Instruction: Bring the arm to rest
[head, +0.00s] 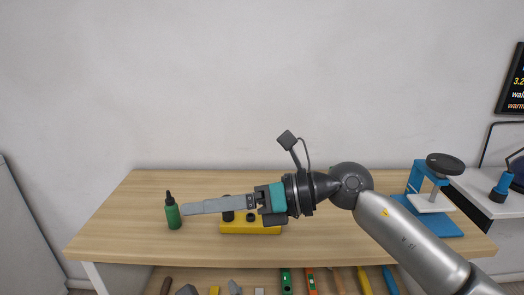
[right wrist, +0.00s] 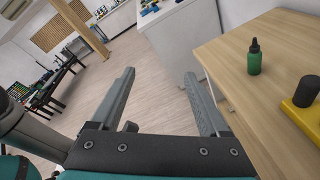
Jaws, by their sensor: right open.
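My right arm reaches in from the right in the head view and stretches left over the wooden table (head: 120,225). My right gripper (head: 188,209) points left, with its fingers in front of the yellow block with black knobs (head: 250,228). In the right wrist view the right gripper (right wrist: 160,80) has its two fingers wide apart, with only floor between them. It is open and empty. The green bottle (head: 173,214) stands upright near the fingertips in the head view. In the right wrist view the bottle (right wrist: 254,60) stands apart from the fingers, to their right. My left gripper is out of view.
A blue stand with a black round top (head: 444,165) is at the table's right end. Several tools, including a green one (head: 286,281), sit below the table's front edge. The table's left part is bare. A white wall (head: 200,80) rises behind.

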